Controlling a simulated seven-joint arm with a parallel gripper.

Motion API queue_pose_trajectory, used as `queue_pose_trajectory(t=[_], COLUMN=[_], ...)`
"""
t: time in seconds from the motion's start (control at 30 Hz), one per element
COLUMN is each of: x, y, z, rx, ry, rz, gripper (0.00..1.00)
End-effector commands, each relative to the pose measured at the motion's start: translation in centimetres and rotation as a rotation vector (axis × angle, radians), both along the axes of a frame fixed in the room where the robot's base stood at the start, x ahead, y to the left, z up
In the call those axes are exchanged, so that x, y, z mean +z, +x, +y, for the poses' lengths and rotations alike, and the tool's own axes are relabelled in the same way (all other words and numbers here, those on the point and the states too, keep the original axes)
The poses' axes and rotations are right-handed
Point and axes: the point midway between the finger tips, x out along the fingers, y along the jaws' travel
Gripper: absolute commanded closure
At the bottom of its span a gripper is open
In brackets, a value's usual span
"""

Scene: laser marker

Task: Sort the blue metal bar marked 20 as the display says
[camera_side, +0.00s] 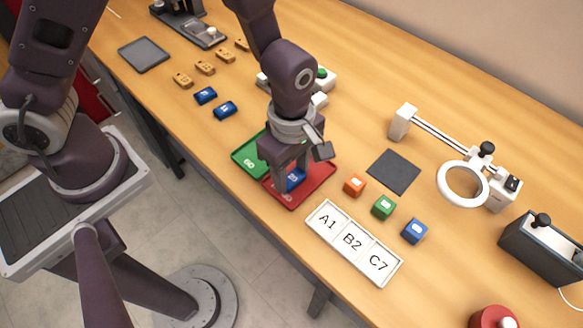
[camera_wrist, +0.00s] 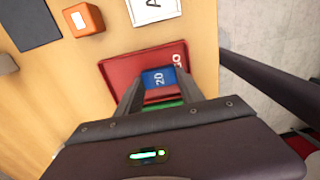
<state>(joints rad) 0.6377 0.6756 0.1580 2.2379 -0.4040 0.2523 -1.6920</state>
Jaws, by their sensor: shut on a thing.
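The blue metal bar marked 20 (camera_wrist: 158,78) is between my gripper's fingers in the wrist view, with its number facing the camera. It also shows in the side view (camera_side: 295,179), low over the red tray. My gripper (camera_side: 290,185) is shut on the bar and points down at the red tray; whether the bar touches the tray floor I cannot tell. The red tray (camera_side: 318,184) carries white lettering, partly hidden by my gripper. The green tray (camera_side: 247,157) lies beside it to the left, marked GO. The display's reading is not visible; my wrist hides part of the device behind it.
Two more blue bars (camera_side: 225,110) and several wooden blocks (camera_side: 205,68) lie at the upper left. Orange (camera_side: 354,185), green (camera_side: 383,207) and blue (camera_side: 414,231) cubes stand near the A1 B2 C7 board (camera_side: 353,242). A dark mat (camera_side: 393,172) and ring lamp (camera_side: 463,184) are to the right.

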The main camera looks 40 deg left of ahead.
Motion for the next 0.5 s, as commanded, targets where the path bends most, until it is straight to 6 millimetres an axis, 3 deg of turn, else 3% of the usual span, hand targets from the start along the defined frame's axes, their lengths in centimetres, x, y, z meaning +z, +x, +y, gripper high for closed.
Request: queue_pose_trajectory(t=[0.17, 0.2, 0.3, 0.5], x=[0.01, 0.01, 0.01, 0.0], y=[-0.01, 0.0, -0.01, -0.08], z=[0.0, 0.0, 0.0, 0.0], rx=[0.0, 0.0, 0.0, 0.0], ry=[0.0, 0.0, 0.0, 0.0], rz=[0.0, 0.0, 0.0, 0.002], gripper=[1.0, 0.48, 0.3, 0.3])
